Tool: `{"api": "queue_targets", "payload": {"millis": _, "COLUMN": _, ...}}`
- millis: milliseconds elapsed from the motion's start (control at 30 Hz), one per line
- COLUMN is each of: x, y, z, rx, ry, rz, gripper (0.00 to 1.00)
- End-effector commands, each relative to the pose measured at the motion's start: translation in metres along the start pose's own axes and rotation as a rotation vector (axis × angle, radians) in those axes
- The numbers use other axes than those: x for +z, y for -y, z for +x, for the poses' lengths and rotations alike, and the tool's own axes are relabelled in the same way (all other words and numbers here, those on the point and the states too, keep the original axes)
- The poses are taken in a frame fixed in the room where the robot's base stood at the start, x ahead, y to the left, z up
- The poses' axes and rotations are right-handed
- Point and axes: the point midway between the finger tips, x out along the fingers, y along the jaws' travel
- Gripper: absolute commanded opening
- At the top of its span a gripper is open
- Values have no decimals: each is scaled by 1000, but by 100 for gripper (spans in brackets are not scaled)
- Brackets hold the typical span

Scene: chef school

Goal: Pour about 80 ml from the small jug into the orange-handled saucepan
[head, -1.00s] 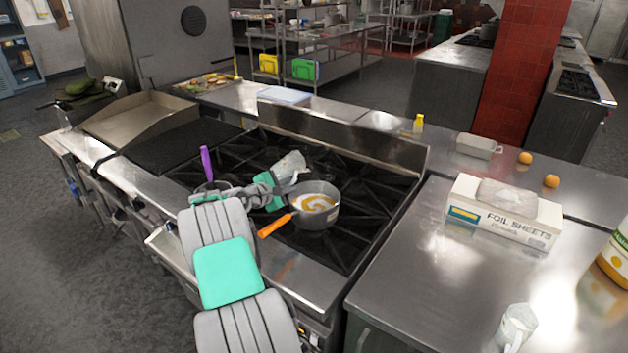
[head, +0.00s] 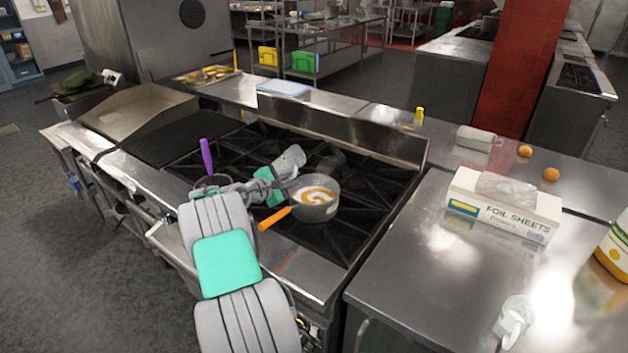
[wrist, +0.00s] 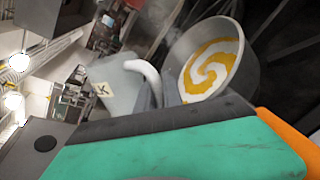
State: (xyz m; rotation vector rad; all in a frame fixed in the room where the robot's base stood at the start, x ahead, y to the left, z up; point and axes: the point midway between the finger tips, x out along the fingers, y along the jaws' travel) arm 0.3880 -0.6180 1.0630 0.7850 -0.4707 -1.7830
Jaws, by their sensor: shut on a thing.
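The small jug (head: 289,160), pale grey with a white handle, is held by my gripper (head: 284,186) above the stove, just left of and behind the orange-handled saucepan (head: 328,211). The jug looks tilted; no stream from it is visible. In the wrist view the jug (wrist: 120,82) shows a label with a letter K, and my gripper (wrist: 167,92) is shut at its handle. The saucepan sits on the burner grate, its orange handle pointing to the front left. It also shows in the wrist view (wrist: 252,70), holding white contents with an orange-yellow swirl. The jug's inside is hidden.
A pan with a purple handle (head: 206,157) stands left of my gripper. A foil sheets box (head: 503,212), a second pale jug (head: 514,321) and a large bottle (head: 614,247) are on the right counter. The stove's back ledge (head: 340,133) rises behind the saucepan.

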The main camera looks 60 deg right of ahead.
Motion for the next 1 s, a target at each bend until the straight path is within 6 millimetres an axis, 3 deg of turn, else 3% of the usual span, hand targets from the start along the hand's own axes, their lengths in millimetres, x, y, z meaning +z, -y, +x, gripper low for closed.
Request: {"api": "queue_targets", "payload": {"millis": 1000, "x": 4, "y": -4, "z": -1, "rx": 0, "ry": 15, "rz": -32, "gripper": 0}}
